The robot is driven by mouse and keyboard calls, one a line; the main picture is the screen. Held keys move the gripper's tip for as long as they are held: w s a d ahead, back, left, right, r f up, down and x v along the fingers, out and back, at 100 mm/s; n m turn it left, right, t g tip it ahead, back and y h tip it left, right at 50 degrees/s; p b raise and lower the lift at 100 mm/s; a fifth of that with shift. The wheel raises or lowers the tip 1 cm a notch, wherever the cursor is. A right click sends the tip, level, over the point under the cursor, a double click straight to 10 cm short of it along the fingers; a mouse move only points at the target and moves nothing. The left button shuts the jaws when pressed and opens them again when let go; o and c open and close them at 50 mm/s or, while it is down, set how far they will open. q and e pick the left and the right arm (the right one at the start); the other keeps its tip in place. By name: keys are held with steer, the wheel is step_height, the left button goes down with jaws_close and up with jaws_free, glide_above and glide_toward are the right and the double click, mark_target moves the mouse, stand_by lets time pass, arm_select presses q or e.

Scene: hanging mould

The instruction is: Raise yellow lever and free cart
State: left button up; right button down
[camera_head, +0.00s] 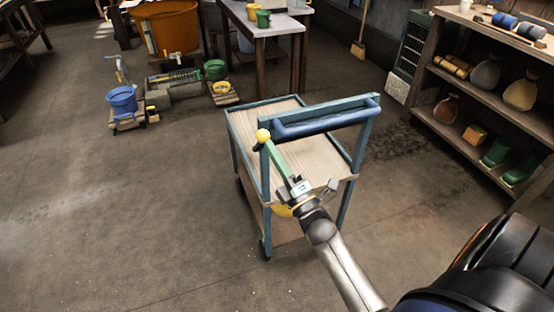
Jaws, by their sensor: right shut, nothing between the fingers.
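The cart (313,150) stands in the middle of the floor. It has a blue frame, wooden shelves and a thick blue push handle (325,119) on its near side. A yellow ball knob (263,135) shows at the left end of the handle, with a green bar (279,160) sloping down right from it towards my right gripper. My right gripper (301,188) is shut and empty in front of the cart. I cannot tell whether it touches the bar. A yellow part (283,210) shows low behind the gripper, mostly hidden. My left gripper is out of view.
A table (262,27) stands behind the cart. A blue bucket (122,99) and green pot (215,70) are at the back left. The floor left of the cart is clear.

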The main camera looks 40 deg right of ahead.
mark_target(269, 134)
steer(key=r+p, duration=0.1)
steer(key=w+r+g+p, duration=0.1)
steer(key=p, duration=0.1)
steer(key=w+r+g+p, duration=0.1)
steer(key=p, duration=0.1)
steer(key=shift+w+d+r+m, duration=0.2)
steer(key=shift+d+r+m, duration=0.05)
steer(key=shift+d+m, duration=0.05)
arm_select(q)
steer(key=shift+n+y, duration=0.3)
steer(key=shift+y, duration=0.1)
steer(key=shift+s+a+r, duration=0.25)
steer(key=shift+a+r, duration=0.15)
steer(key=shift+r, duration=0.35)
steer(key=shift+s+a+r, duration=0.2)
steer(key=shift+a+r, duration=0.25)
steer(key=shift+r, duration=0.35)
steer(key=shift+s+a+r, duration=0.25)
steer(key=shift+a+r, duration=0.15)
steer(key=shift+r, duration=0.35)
arm_select(e)
steer(key=d+r+x, duration=0.1)
steer(key=x, duration=0.6)
steer(key=shift+s+d, duration=0.2)
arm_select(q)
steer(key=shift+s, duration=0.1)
arm_select(e)
steer(key=shift+s, duration=0.1)
